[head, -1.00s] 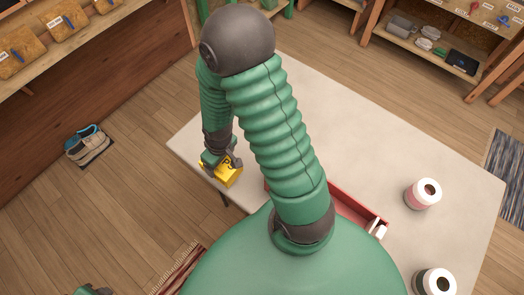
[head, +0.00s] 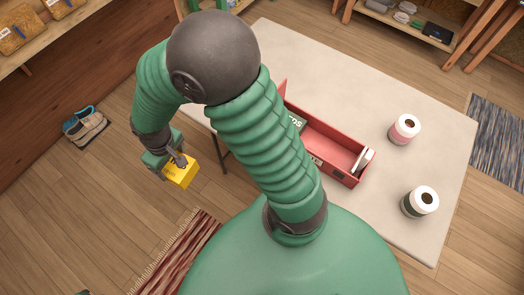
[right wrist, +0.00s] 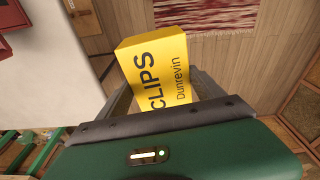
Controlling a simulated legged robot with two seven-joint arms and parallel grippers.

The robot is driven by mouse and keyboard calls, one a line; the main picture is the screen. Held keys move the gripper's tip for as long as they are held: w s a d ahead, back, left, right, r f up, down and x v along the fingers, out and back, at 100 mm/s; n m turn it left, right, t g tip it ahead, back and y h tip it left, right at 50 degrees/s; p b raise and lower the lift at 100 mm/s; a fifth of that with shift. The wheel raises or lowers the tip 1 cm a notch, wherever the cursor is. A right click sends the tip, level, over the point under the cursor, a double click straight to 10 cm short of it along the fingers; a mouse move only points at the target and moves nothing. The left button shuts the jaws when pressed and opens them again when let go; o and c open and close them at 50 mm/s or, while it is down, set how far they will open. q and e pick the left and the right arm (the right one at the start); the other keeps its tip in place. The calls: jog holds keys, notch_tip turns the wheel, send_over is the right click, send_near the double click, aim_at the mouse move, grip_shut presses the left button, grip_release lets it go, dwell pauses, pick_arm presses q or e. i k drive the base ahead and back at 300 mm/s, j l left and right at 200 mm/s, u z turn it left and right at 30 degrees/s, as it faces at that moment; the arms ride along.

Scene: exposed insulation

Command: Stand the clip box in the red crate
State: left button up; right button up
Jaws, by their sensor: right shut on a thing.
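The yellow clip box (head: 181,173) is in my right gripper (head: 178,160), held beyond the table's left edge, over the floor in the head view. In the right wrist view the clip box (right wrist: 158,68) shows its "CLIPS" lettering, tilted, between the two fingers (right wrist: 166,92). The red crate (head: 345,176) is on the table, to the right of the gripper and apart from it. My right arm hides its left part.
A striped rug (head: 190,243) and a pair of shoes (head: 86,127) are on the floor. Shelves line the top edge.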

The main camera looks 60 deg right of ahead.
aim_at(313, 130)
jog(key=k+j, duration=0.15)
jog(key=k, duration=0.3)
jog(key=k+j, duration=0.15)
jog(key=k, duration=0.3)
jog(key=k+l, duration=0.15)
jog(key=l, duration=0.2)
jog(key=k+l, duration=0.15)
jog(key=l, duration=0.2)
jog(key=k+l, duration=0.15)
jog(key=l, duration=0.2)
